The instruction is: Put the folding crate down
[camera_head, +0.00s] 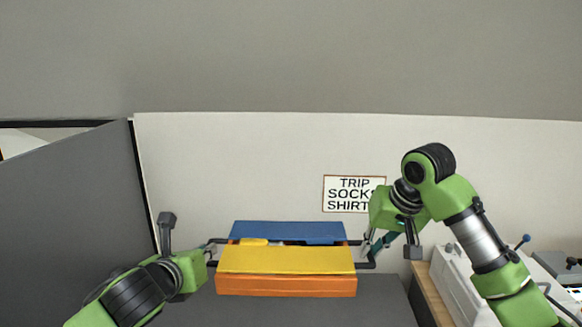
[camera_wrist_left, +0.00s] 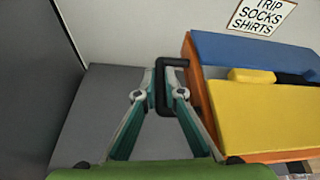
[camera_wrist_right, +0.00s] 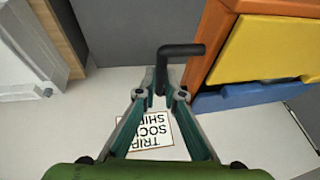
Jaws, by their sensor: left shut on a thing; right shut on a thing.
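The folding crate (camera_head: 286,286) is an orange box with a yellow flap (camera_head: 286,260) in front and a blue flap (camera_head: 288,231) behind. A gap between the flaps shows a yellow thing (camera_head: 254,242) and something dark inside. My left gripper (camera_head: 210,250) is shut on the crate's black handle at its left end; that handle (camera_wrist_left: 161,88) shows between the fingers in the left wrist view. My right gripper (camera_head: 368,247) is shut on the black handle at the right end, seen in the right wrist view (camera_wrist_right: 178,51). The crate looks level. Its underside is hidden.
A grey surface (camera_head: 382,297) lies below and behind the crate, with bare room on both sides. A grey panel (camera_head: 70,215) stands at the left. A sign (camera_head: 346,194) reading "TRIP SOCKS SHIRTS" is on the back wall. A white machine (camera_head: 462,282) stands on wood at the right.

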